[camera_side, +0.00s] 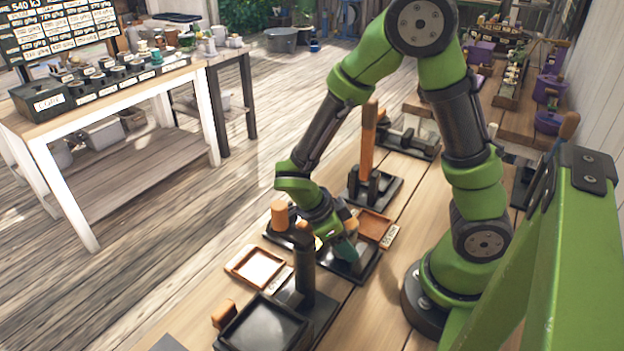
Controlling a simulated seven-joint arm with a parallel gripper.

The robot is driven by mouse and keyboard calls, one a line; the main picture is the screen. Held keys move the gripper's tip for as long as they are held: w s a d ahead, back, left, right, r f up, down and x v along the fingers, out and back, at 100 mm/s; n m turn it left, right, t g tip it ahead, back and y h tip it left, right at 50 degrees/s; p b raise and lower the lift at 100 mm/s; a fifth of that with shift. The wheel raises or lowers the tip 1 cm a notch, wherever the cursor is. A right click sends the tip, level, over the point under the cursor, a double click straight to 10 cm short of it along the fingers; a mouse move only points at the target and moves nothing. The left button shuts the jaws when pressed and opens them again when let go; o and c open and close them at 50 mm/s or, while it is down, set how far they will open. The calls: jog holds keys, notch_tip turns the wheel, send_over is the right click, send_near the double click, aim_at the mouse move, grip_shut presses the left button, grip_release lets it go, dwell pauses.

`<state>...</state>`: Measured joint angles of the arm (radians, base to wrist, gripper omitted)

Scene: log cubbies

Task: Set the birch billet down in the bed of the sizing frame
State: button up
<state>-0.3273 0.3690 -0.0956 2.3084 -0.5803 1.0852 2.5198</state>
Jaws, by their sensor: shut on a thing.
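My gripper (342,247) is low over the bench, pointing down at a black base with a raised edge (362,272). It is shut on a piece that I take to be the birch billet, but the jaws and wrist hide most of it. A small orange-brown wooden end (351,226) shows right beside the jaws; I cannot tell whether it is part of the held piece. I cannot tell for certain which black fixture is the sizing frame. Whether the held piece touches the base is hidden.
A black tray (262,325) and a shallow wooden tray (257,266) lie nearby. Behind stands a tall wooden bar (368,140) in a black holder. A reddish tray (374,226) is close on the right.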

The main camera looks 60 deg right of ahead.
jog(key=shift+r, duration=1.5)
jog(key=shift+f, duration=1.45)
dwell(0.5)
jog(key=o, duration=1.2)
jog(key=shift+o, duration=0.4)
jog(key=shift+s+f, duration=0.1)
jog(key=v, duration=1.7)
jog(key=shift+d, duration=0.1)
